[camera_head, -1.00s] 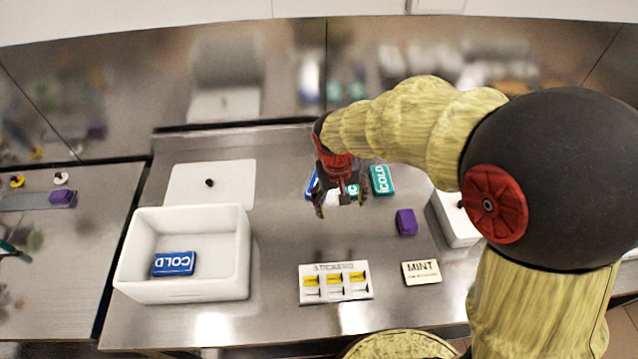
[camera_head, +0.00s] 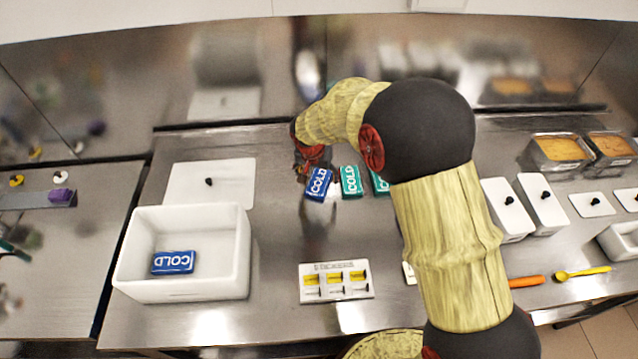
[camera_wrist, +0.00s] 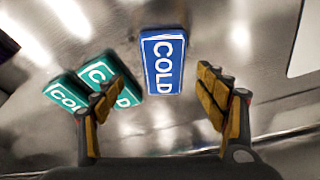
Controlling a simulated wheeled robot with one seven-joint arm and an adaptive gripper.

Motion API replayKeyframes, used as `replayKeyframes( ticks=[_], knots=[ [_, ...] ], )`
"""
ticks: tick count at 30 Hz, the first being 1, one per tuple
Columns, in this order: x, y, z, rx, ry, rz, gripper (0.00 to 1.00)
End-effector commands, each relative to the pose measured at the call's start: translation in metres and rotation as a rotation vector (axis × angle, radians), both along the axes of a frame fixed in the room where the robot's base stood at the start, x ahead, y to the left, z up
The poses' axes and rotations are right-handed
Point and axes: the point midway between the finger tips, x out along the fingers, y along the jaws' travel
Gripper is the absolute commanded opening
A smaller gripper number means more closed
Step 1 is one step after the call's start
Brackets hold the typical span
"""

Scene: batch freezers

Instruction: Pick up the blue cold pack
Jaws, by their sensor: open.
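A blue cold pack (camera_head: 319,184) lies flat on the steel counter, left of two green cold packs (camera_head: 351,181). In the wrist view the blue cold pack (camera_wrist: 162,62) lies ahead of my open gripper (camera_wrist: 160,95), roughly between the lines of its two fingers but beyond their tips. In the head view my gripper (camera_head: 303,170) is just behind and left of that pack, partly hidden by my arm. Another blue cold pack (camera_head: 173,262) lies inside the white box (camera_head: 182,290) at the left.
The green packs (camera_wrist: 70,93) lie close by, one partly behind my left finger in the wrist view. A white lid (camera_head: 208,185) lies behind the box. A sticker tray (camera_head: 336,294) is at the front. White containers (camera_head: 507,208) stand at right.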

Motion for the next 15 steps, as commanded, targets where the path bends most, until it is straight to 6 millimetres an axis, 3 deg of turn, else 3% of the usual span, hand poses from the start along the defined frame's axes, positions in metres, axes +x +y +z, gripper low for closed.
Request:
replayKeyframes(
  ticks=[10, 15],
  knots=[
    [0.017, 0.0, -0.039, -0.001, 0.001, 0.001, 0.73],
    [0.021, -0.001, -0.047, 0.0, -0.002, 0.001, 0.73]
  ],
)
